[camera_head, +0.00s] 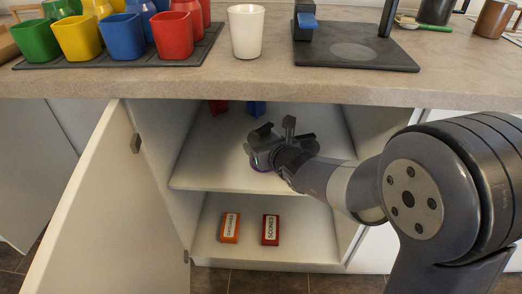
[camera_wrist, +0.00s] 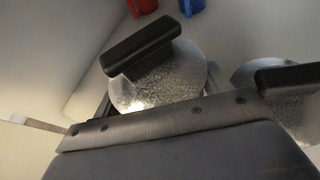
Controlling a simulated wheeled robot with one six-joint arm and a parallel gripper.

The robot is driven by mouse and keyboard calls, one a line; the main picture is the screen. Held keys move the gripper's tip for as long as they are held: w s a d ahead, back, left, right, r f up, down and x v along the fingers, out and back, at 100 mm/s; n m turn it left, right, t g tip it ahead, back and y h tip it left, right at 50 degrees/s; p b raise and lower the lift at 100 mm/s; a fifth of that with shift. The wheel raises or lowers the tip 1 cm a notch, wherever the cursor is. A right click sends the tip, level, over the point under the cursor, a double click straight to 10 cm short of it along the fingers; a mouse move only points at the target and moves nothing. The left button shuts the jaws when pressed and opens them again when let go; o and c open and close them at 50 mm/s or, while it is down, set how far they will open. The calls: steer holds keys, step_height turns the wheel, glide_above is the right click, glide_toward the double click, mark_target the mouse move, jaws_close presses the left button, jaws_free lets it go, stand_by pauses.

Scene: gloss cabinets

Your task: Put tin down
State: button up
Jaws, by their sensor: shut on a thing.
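My gripper (camera_head: 277,129) is inside the open cabinet, over the upper shelf (camera_head: 203,160). In the wrist view its two dark fingers (camera_wrist: 215,63) stand apart, and it is shut on the tin. The tin's outline is not clear in either view. A speckled silvery rounded surface (camera_wrist: 185,82) shows by the left finger and another (camera_wrist: 245,72) by the right one. I cannot tell which of these belongs to the tin, nor whether it touches the shelf.
A red item (camera_head: 217,106) and a blue item (camera_head: 257,107) stand at the back of the upper shelf. Orange (camera_head: 230,228) and red (camera_head: 270,230) labelled boxes lie on the lower shelf. The cabinet door (camera_head: 90,205) hangs open at left. Cups and a white cup (camera_head: 246,32) stand on the counter above.

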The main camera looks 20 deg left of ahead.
steer(key=shift+w+a, duration=0.75)
steer(key=shift+w, duration=0.1)
steer(key=shift+f+b, duration=0.95)
steer(key=shift+f, duration=0.75)
steer(key=shift+f, duration=0.15)
steer(key=o, duration=1.2)
steer(key=shift+c, duration=0.2)
steer(key=shift+s+d+r, duration=0.2)
steer(key=shift+s+r, duration=0.05)
steer(key=shift+r, duration=0.1)
steer(key=p+v, duration=0.3)
steer(key=v, duration=0.8)
steer(key=shift+s+d, duration=0.2)
steer(key=shift+f, duration=0.1)
